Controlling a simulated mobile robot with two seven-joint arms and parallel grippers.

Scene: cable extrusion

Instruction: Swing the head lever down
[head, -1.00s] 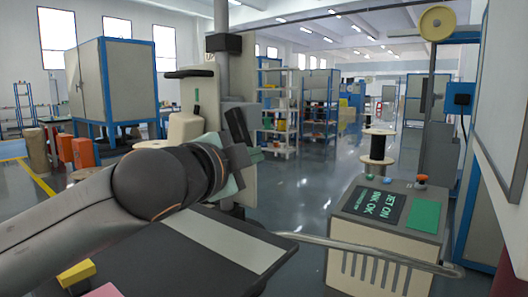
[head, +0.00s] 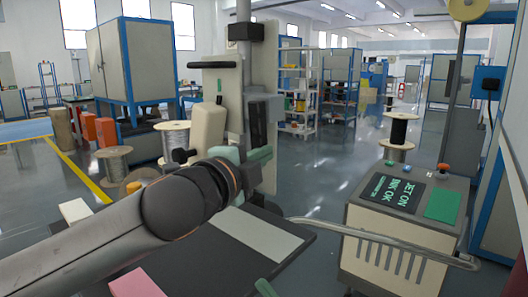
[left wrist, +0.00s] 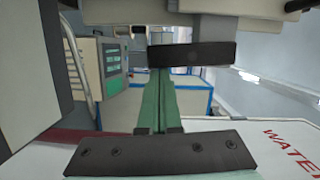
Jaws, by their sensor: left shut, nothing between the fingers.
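A dark bar that looks like the head lever (head: 208,64) sticks out roughly level to the left, high on the beige machine head beside the grey column (head: 243,75). My left gripper (head: 262,153) is in front of the machine head, below and right of that bar and apart from it in the picture. Its green fingers are shut together and empty, as the left wrist view shows (left wrist: 156,100). A dark block (left wrist: 190,55) crosses above the fingers there; I cannot tell what it belongs to. A green tip at the bottom of the head view may be my right gripper (head: 266,288); its jaws are hidden.
A control cabinet (head: 405,215) with a lit screen and a bent metal rail (head: 385,235) stands to the right. A dark table (head: 205,262) is below my left arm. Cable spools (head: 115,166) stand on the left floor. Open floor lies beyond the machine.

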